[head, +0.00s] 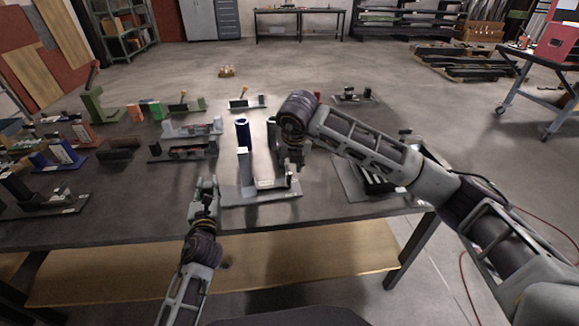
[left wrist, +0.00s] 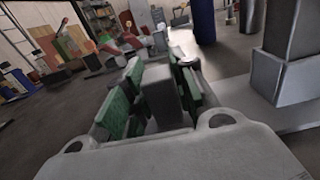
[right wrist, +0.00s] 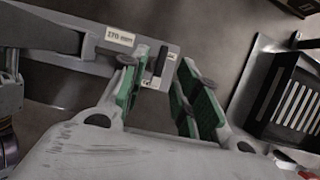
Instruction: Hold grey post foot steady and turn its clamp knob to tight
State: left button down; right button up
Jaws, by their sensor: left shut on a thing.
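The grey post foot (head: 230,193) lies flat near the table's front edge, with an upright grey post (head: 243,165) on it. My left gripper (head: 204,188) is at its left end. In the left wrist view, the green pads of my left gripper (left wrist: 155,98) are shut on a grey block (left wrist: 160,92) beside the base plate (left wrist: 245,98). My right gripper (head: 293,163) is over the foot's right end. In the right wrist view, my right gripper (right wrist: 165,82) is open, with the black clamp knob (right wrist: 160,60) showing beyond and between its pads, apparently apart from them.
A dark blue cylinder (head: 243,133) stands just behind the foot. A grey plate with a slotted black part (head: 372,180) lies to the right, under my right arm. Several other fixtures, including a green one (head: 93,103), crowd the table's left half.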

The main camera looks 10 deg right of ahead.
jog(key=v, duration=0.9)
pick_arm(q)
jog(key=c, duration=1.1)
grip_release()
jog(key=shift+s, duration=0.1)
jog(key=shift+s+d, duration=0.15)
jog(key=shift+s, duration=2.8)
jog(key=shift+s+d, duration=0.1)
jog(key=shift+s, duration=2.85)
jog(key=shift+r, duration=0.1)
pick_arm(e)
jog(key=shift+r, duration=0.1)
pick_arm(q)
notch_tip(320, 180, up, 9)
jog(key=p, duration=0.9)
pick_arm(e)
notch_tip(320, 180, up, 9)
